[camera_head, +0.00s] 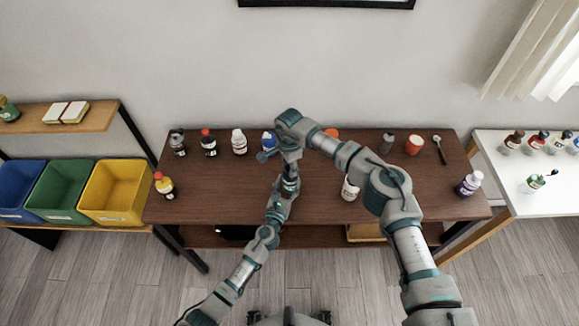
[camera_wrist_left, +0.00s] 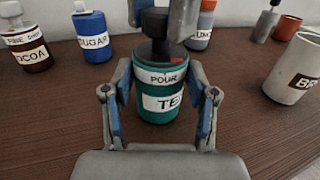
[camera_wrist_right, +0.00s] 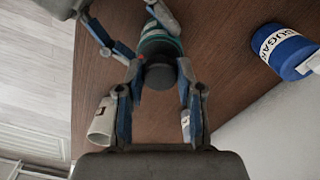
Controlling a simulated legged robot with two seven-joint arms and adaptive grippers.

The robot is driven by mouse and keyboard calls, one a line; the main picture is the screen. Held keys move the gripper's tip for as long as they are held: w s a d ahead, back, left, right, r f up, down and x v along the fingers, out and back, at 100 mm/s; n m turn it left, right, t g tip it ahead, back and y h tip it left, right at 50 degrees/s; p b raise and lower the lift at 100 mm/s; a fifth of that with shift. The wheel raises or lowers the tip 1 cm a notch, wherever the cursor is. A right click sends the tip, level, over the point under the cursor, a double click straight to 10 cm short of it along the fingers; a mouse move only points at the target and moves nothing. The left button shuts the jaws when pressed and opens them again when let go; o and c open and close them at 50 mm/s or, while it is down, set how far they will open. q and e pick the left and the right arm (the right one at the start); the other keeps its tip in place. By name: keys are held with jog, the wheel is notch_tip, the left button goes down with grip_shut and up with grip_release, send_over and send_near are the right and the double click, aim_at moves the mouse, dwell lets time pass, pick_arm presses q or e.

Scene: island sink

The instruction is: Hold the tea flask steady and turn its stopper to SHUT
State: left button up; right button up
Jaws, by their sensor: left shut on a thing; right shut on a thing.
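The tea flask (camera_wrist_left: 158,98) is teal with a white label starting "TE" and stands upright on the brown table in the left wrist view. A "POUR" label and a small red mark show near its top. My left gripper (camera_wrist_left: 160,82) is shut on the flask's body, one finger on each side. The black stopper (camera_wrist_left: 155,22) is on top of the flask. My right gripper (camera_wrist_right: 160,72) comes from above and is shut on the stopper (camera_wrist_right: 160,77), seen in the right wrist view. In the head view my arms hide most of the flask.
A blue sugar bottle (camera_wrist_left: 92,38) and a cocoa bottle (camera_wrist_left: 26,46) stand behind left. A pale mug (camera_wrist_left: 296,72) stands to the right. More bottles (camera_head: 209,143), an orange cup (camera_head: 414,145) and a spoon (camera_head: 440,150) line the table's back.

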pick_arm(q)
jog(key=shift+d, duration=0.1)
pick_arm(e)
jog(key=o, duration=1.2)
jog(key=shift+w+d, duration=0.1)
jog(key=shift+w, duration=0.05)
jog(key=shift+r, duration=0.1)
notch_tip(320, 180, up, 12)
jog(key=shift+f, duration=0.2)
pick_arm(q)
jog(key=o, duration=1.3)
jog(key=shift+s, duration=0.1)
